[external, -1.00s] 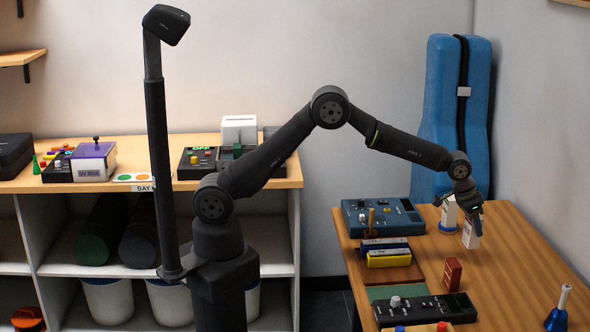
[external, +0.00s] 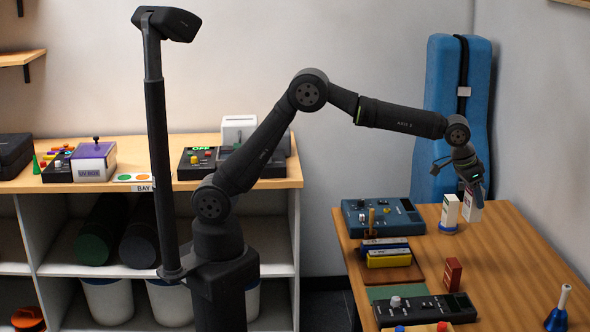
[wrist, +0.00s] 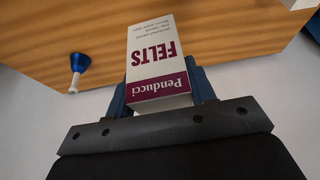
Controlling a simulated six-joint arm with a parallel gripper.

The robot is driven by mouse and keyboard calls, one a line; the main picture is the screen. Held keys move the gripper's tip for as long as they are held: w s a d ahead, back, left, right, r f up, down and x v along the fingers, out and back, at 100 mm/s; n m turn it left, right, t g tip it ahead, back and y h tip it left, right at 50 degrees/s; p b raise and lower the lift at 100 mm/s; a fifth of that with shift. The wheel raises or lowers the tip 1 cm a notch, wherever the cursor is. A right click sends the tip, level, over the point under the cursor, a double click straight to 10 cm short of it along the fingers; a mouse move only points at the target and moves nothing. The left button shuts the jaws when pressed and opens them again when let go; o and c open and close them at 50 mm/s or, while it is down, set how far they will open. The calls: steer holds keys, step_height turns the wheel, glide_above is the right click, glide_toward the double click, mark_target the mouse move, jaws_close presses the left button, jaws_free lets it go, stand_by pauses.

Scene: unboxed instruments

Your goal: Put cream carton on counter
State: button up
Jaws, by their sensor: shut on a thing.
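The cream carton (external: 474,211) is a small upright box at the far end of the right wooden table. Which surface is the counter is not marked; the wooden table (external: 515,255) and a wood-topped shelf unit (external: 215,184) both show.
A white container with a blue base (external: 449,211) stands just left of the carton. A blue instrument case (external: 440,120) is behind. Control boxes (external: 384,217) and a red box (external: 453,274) lie nearer. A blue handbell (external: 557,316) stands at the front right.

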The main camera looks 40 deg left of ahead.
step_height(320, 180, up, 13)
steer(key=w+a+n+t+y, duration=0.15)
steer(key=w+a+n, duration=0.45)
steer(key=w+a, duration=2)
steer(key=w+a+n+y, duration=0.1)
steer(key=w+a+n, duration=0.15)
steer(key=a, duration=1.65)
steer(key=w+a+n+y, duration=0.2)
steer(key=a+n, duration=0.1)
steer(key=a, duration=1.6)
steer(key=s+a+n, duration=0.3)
steer(key=a, duration=1.5)
steer(key=n+g+y, duration=0.3)
steer(key=n, duration=0.5)
glide_above(179, 150)
step_height(179, 150, down, 18)
steer(key=shift+w+f+m, duration=0.15)
steer(key=shift+f+m, duration=0.1)
steer(key=shift+f, duration=1.65)
